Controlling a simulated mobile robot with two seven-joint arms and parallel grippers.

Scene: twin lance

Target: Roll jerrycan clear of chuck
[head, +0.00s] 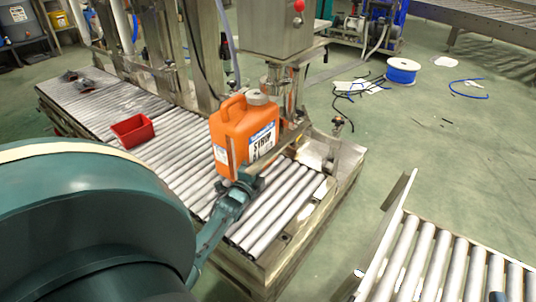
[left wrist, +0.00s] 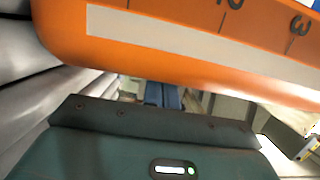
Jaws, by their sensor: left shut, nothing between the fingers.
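The orange jerrycan (head: 228,128), with a white "SYRUP" label and a grey cap, stands upright on the roller conveyor. The steel chuck (head: 275,82) hangs from the filling head, just above and beside the cap; I cannot tell whether they touch. My left gripper (head: 247,184) is shut and empty, low at the near side of the jerrycan; contact is unclear. My right gripper is not in view.
A roller conveyor (head: 180,160) runs from upper left to lower right under the jerrycan. A red bin (head: 133,130) sits on it at left. A steel post and bracket (head: 335,145) stand to the right. Another roller conveyor (head: 440,260) lies at lower right.

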